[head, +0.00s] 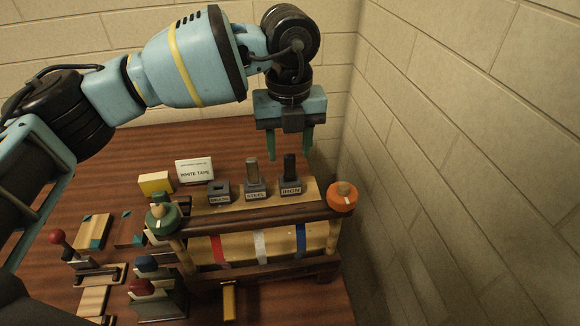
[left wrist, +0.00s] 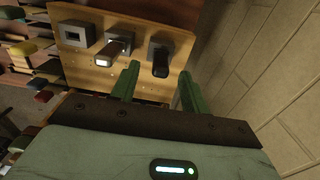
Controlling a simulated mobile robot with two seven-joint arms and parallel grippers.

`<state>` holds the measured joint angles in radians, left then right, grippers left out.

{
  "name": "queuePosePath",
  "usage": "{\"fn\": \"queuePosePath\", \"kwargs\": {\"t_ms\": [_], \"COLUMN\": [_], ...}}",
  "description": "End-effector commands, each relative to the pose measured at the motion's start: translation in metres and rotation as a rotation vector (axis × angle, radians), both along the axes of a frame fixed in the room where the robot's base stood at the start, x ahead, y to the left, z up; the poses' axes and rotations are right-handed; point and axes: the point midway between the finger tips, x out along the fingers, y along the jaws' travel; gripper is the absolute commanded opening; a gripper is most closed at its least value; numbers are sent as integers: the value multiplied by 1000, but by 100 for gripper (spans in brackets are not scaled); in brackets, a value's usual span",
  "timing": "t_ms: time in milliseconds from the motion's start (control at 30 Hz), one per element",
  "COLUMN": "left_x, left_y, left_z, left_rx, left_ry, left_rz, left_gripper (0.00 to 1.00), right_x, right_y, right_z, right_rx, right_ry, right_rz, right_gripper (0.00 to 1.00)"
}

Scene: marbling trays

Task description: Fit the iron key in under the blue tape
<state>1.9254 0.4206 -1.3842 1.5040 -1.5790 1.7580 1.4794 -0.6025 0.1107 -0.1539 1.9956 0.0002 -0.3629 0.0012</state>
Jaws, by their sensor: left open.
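The dark iron key (head: 290,168) stands upright in the holder labelled IRON (head: 290,188), at the right end of a wooden block. My left gripper (head: 289,154) is open and points down just above the key. In the left wrist view the iron key (left wrist: 161,62) shows between the two green fingers, which appear not to touch it. The blue tape (head: 301,238) is the rightmost of three bands around a pale yellow roll, in a dark wooden frame; red tape (head: 221,250) and white tape (head: 260,245) are to its left. My right gripper is out of view.
The grey steel key (head: 253,173) stands left of the iron one; the brass holder (head: 219,190) looks empty. A card (head: 195,170) reads WHITE TAPE. An orange knob (head: 342,196) and a green knob (head: 163,216) flank the frame. A block wall (head: 450,150) rises close on the right.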

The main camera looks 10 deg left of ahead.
Motion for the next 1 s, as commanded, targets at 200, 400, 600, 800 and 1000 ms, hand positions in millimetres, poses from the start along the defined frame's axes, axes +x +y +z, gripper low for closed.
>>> {"fn": "queuePosePath", "kwargs": {"t_ms": [200, 400, 600, 800, 1000], "left_x": [-1, 0, 0, 0, 0], "left_y": [-1, -1, -1, -1, -1], "left_z": [-28, -48, -51, -50, -50], "left_rx": [3, 2, 1, 1, 1], "left_ry": [2, 1, 0, 0, 0], "left_rz": [0, 1, 1, 1, 1], "left_gripper": [45, 45, 45, 28, 2], "right_x": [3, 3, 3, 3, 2], "right_y": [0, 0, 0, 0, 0], "right_z": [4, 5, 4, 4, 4], "right_rx": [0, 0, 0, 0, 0], "right_ry": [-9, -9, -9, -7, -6], "right_rz": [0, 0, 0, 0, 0], "right_gripper": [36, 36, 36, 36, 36]}}
